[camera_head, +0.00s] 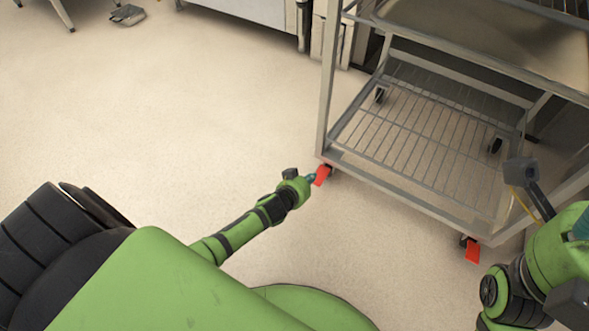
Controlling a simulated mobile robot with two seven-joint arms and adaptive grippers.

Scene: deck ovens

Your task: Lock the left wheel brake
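The left wheel brake is a red pedal (321,175) at the near left corner of a metal rack trolley (400,184). My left gripper (311,179) is right at this pedal, touching or very close to it. Its fingers are small and partly hidden by my wrist, so I cannot tell whether they are open or shut. The pedal's exact tilt is too small to read. A second red brake pedal (472,250) is at the near right corner. My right arm is at the lower right, and its fingers do not show clearly.
The trolley has a wire bottom shelf (420,125) and upright posts. A steel cabinet (262,12) stands behind it at the top. A grey object (127,15) lies on the floor at the top left. The pale floor left of the trolley is clear.

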